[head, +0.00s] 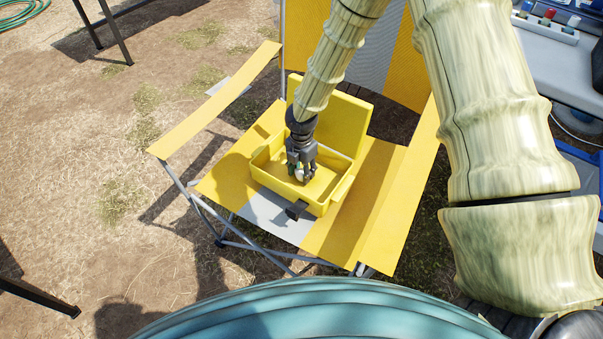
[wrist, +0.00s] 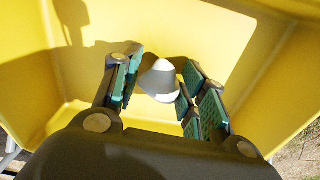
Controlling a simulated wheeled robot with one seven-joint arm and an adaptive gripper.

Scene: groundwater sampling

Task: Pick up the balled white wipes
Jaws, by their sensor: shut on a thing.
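The balled white wipes (wrist: 160,80) show as a rounded white lump between the green-padded fingers of my gripper (wrist: 157,92) in the wrist view. My gripper is shut on them, inside a yellow open box (wrist: 250,85). In the head view my gripper (head: 301,172) points down into the yellow box (head: 322,207), and a small bit of the white wipes (head: 300,174) shows between the fingers. The fingers hide part of the wipes. I cannot tell whether the wipes touch the box floor.
The box sits with its lid (head: 335,118) raised on a yellow and grey folding chair (head: 222,185). A grey surface with bottles (head: 549,20) stands at the upper right.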

